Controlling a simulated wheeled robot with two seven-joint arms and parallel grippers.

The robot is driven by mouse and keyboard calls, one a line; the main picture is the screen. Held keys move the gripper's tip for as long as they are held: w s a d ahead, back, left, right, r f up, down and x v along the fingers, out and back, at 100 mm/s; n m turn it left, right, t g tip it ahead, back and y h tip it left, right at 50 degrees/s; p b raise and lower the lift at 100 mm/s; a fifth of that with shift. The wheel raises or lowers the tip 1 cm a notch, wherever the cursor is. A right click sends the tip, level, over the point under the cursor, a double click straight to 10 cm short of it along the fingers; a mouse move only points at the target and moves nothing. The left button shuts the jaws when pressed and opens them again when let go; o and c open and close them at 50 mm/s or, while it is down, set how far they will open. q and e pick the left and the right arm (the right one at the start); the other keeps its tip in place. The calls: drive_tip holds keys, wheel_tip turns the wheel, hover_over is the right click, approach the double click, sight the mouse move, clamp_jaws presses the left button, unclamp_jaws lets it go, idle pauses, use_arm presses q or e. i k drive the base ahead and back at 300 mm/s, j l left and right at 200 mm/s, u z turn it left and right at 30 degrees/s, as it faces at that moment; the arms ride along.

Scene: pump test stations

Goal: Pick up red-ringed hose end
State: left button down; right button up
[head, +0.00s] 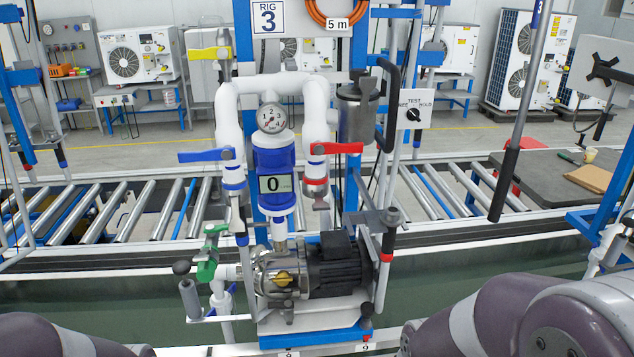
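A slim upright hose end with a dark top and a red ring (387,258) stands at the right side of the pump stand, just right of the black motor (336,268). Its upper part passes by a grey bracket (372,212), and I cannot tell how it is held. Another red ring (316,182) sits on the white pipe below the red valve lever (337,148). Neither of my grippers is in view; only parts of my arms show at the bottom left and bottom right corners.
The pump stand has a gauge (270,118), a blue meter reading 0 (275,184), a blue lever (206,156) and a green valve (207,270). A roller conveyor (120,215) runs behind. A dark table (535,180) is at right. A dark-gripped pole (505,180) hangs right of the stand.

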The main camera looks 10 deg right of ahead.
sight(392, 218)
drive_tip(key=i+l+z, duration=0.15)
drive_tip(key=z, duration=1.35)
drive_tip(key=i+z, duration=0.15)
drive_tip(key=i+j, duration=0.05)
drive_tip(key=i, duration=0.05)
